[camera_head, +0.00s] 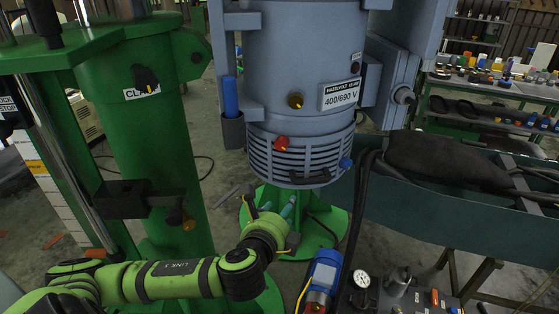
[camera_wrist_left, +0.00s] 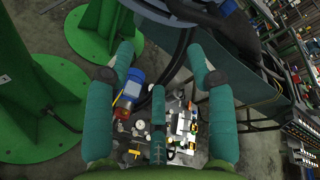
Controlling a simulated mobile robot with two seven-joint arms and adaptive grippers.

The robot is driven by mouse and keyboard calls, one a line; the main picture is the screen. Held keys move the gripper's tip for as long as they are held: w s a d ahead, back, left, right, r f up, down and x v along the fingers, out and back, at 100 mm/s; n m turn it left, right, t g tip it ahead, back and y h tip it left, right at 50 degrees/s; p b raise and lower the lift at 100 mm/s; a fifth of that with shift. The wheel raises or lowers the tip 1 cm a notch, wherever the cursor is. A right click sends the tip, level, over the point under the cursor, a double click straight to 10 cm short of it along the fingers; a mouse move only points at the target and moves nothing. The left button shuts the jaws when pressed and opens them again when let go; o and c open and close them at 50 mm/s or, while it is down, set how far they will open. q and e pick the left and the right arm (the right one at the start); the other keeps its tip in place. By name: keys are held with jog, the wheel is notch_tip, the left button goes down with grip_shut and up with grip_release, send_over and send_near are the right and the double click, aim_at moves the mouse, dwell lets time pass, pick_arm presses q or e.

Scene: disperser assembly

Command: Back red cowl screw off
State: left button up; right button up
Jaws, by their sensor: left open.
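The red cowl screw (camera_head: 282,143) sits on the front left of the slatted cowl (camera_head: 300,160), at the bottom of the large grey-blue motor (camera_head: 300,60). A blue screw (camera_head: 346,163) sits at the cowl's right side. My left gripper (camera_head: 288,207) is below the cowl and apart from the red screw, partly hidden by its own wrist. In the left wrist view its teal fingers (camera_wrist_left: 160,62) are spread with nothing between them. The cowl's rim shows at the top of that view (camera_wrist_left: 175,12); I cannot make out the red screw there. My right gripper is not in view.
A green column (camera_head: 150,140) stands left of the motor. A dark cable (camera_head: 365,200) hangs right of the cowl beside a teal beam (camera_head: 440,210). Below are a blue pump (camera_head: 324,275) and a gauge (camera_head: 361,279). Open floor lies left of the cowl.

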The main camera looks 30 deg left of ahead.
aim_at(280, 145)
pick_arm(q)
jog(key=w+a+r+m+t+y, duration=0.1)
jog(key=w+a+r+m+t, duration=0.15)
jog(key=r+m, duration=0.2)
jog(key=w+a+r+m+t, duration=0.1)
jog(key=a+r+m, duration=0.2)
jog(key=r, duration=0.2)
jog(key=p+x, duration=0.3)
jog(key=x, duration=0.2)
jog(key=shift+w+r, duration=0.15)
jog(key=shift+r, duration=0.05)
jog(key=shift+w+a+f, duration=0.1)
jog(key=shift+w+f, duration=0.05)
jog(key=shift+w, duration=0.4)
grip_shut()
